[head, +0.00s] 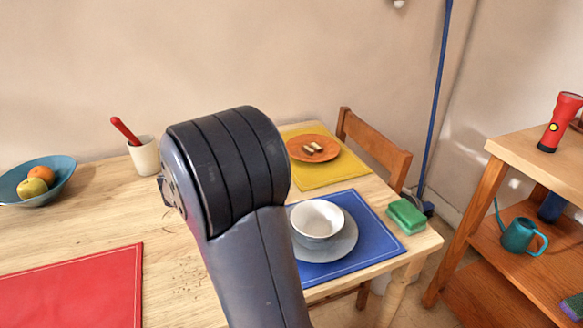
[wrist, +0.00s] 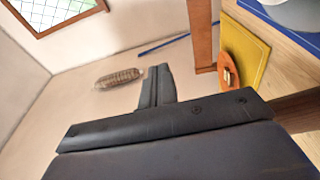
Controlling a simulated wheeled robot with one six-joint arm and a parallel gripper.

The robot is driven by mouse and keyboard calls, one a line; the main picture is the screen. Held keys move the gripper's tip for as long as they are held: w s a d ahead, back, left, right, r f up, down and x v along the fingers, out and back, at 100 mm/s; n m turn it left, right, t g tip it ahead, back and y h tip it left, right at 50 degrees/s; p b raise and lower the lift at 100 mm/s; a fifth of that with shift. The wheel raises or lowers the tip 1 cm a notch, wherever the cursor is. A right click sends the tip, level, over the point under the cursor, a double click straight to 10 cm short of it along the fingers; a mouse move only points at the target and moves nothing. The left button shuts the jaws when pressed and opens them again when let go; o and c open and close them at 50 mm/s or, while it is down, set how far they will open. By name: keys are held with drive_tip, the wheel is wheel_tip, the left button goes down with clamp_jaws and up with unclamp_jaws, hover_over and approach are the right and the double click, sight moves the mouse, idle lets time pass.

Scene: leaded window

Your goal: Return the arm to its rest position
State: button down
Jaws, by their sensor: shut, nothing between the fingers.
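My arm rises through the middle of the head view, with its thick dark joint over the table. My gripper is not visible in the head view, hidden or out of frame. In the wrist view my gripper (wrist: 158,76) shows as dark fingers pressed together with nothing between them. It points toward the pale wall, clear of the table, and touches nothing that I can see.
The wooden table (head: 100,222) holds a fruit bowl (head: 62,178), white cup (head: 146,157), red mat (head: 75,290), blue mat (head: 352,262) with plate and bowl, yellow mat (head: 300,184) and green sponge (head: 406,216). A chair (head: 375,148) and shelf (head: 540,148) stand right.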

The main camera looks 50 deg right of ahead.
drive_tip(key=s, duration=0.6)
drive_tip(key=shift+s, duration=0.15)
drive_tip(key=shift+a, duration=0.1)
drive_tip(key=w, duration=2.1)
drive_tip(key=shift+d, duration=0.25)
drive_tip(key=shift+s, duration=0.15)
